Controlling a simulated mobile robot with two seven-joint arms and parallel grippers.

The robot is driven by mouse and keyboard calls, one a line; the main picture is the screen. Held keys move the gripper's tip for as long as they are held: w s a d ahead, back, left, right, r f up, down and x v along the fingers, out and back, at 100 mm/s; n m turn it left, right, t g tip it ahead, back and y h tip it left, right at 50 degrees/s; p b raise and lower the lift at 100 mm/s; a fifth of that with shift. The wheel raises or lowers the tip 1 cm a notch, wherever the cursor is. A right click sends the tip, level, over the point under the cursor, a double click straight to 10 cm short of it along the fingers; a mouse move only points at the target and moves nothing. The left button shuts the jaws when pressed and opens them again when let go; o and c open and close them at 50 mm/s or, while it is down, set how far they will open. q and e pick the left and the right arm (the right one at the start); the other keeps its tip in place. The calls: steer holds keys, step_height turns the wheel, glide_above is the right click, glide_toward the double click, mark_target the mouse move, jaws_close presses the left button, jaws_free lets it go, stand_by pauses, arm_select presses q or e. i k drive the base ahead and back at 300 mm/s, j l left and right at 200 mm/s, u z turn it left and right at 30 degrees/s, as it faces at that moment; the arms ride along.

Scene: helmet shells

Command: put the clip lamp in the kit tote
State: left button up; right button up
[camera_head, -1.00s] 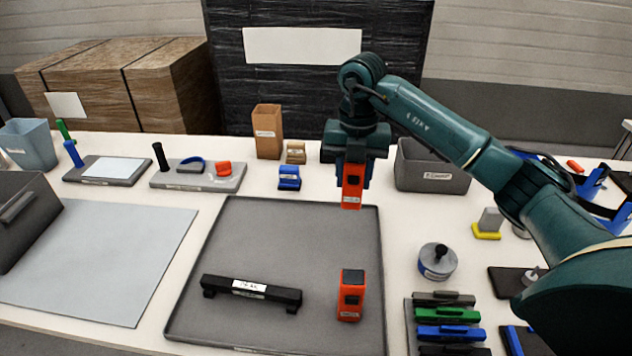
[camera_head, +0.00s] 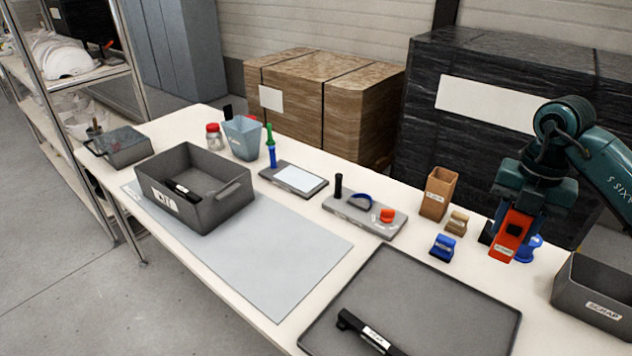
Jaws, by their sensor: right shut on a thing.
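My right gripper (camera_head: 519,205) is at the right of the head view, pointing down and shut on an orange block-like thing with a dark patch and a small label, which I take as the clip lamp (camera_head: 508,244). The lamp hangs upright, in front of a blue object; whether it touches the table is unclear. The kit tote (camera_head: 228,208) is a grey open box labelled KIT, at the left on a light grey mat. My left gripper is not in view.
A grey scrap bin (camera_head: 592,294) stands right of the lamp. A brown box (camera_head: 438,194), small blue (camera_head: 443,246) and tan blocks, and a grey board (camera_head: 365,217) lie between lamp and tote. A dark tray (camera_head: 450,312) is in front.

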mark_target(191, 182)
steer(key=i+j+u, duration=0.2)
steer(key=j+u, duration=0.25)
steer(key=i+j+u, duration=0.15)
steer(key=i+u, duration=0.25)
steer(key=i+j+u, duration=0.1)
steer(key=i+j, duration=0.5)
steer(key=i, duration=0.25)
steer(key=i+j+u, duration=0.15)
steer(key=i+j, duration=0.15)
steer(key=i, duration=0.15)
